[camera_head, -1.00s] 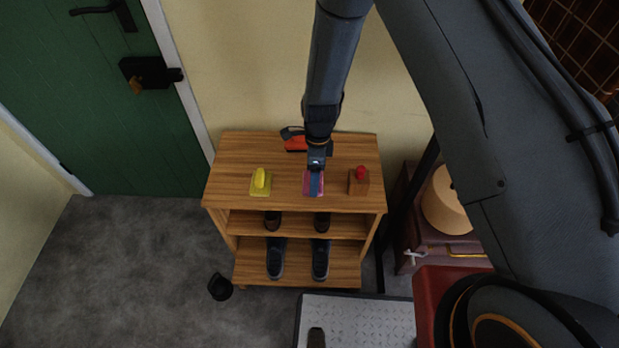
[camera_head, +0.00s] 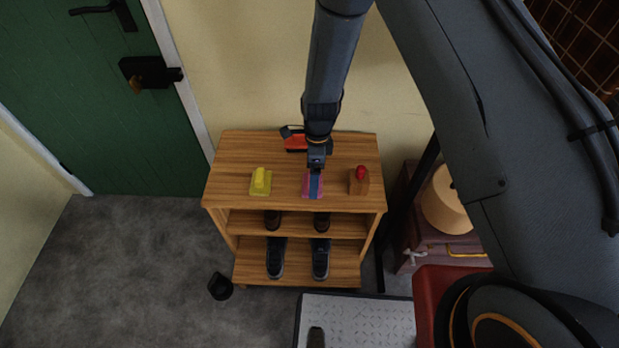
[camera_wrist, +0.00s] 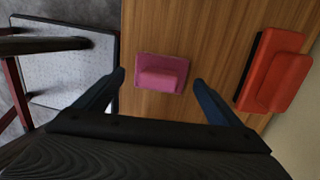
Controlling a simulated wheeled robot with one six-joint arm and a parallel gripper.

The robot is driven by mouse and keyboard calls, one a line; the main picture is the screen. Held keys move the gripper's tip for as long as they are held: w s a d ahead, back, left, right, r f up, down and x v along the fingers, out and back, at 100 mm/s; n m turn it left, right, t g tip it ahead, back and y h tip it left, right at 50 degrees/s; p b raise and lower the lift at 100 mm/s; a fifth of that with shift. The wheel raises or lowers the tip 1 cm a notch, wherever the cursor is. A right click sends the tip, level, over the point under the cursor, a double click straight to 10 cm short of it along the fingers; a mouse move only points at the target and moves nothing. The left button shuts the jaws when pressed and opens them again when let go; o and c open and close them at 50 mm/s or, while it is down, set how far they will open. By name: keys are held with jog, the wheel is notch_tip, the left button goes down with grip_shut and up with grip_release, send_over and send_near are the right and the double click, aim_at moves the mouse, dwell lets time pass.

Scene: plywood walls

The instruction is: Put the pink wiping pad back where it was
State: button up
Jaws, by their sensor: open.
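The pink wiping pad (camera_wrist: 161,57) is a flat rectangle with a raised grip block. In the wrist view it lies on the wooden top, between my two blue fingers, with a small gap on each side. In the head view the pad (camera_head: 306,193) is in the front middle of the shelf top (camera_head: 225,160), partly hidden by a finger. My gripper (camera_wrist: 159,78) is open and holds nothing. It also shows in the head view (camera_head: 315,184), over the pad. The height of the fingertips above the wood is hard to tell.
A yellow pad (camera_head: 260,181) lies left of the pink one. A wooden block with a red knob (camera_head: 359,181) stands to its right. An orange-red pad (camera_wrist: 275,75) lies behind, near the wall. Dark shoes (camera_head: 276,258) sit on the lower shelves.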

jog(key=r, duration=0.6)
jog(key=w+r+b, duration=0.1)
jog(key=r, duration=0.2)
jog(key=shift+d+r, duration=0.2)
jog(key=shift+r, duration=0.15)
jog(key=s+d+r+n, duration=0.2)
jog(key=d+r+n, duration=0.2)
jog(key=d+r, duration=0.25)
jog(key=s+d+r+n, duration=0.3)
jog(key=d+r+n, duration=0.1)
jog(key=d+r, duration=0.25)
jog(key=s+d+r+n+t, duration=0.1)
jog(key=s+d+r+n, duration=0.5)
jog(key=s+d+n, duration=0.3)
jog(key=s+d, duration=0.1)
jog(key=s, duration=0.1)
jog(key=shift+s+r, duration=0.35)
jog(key=shift+s, duration=0.05)
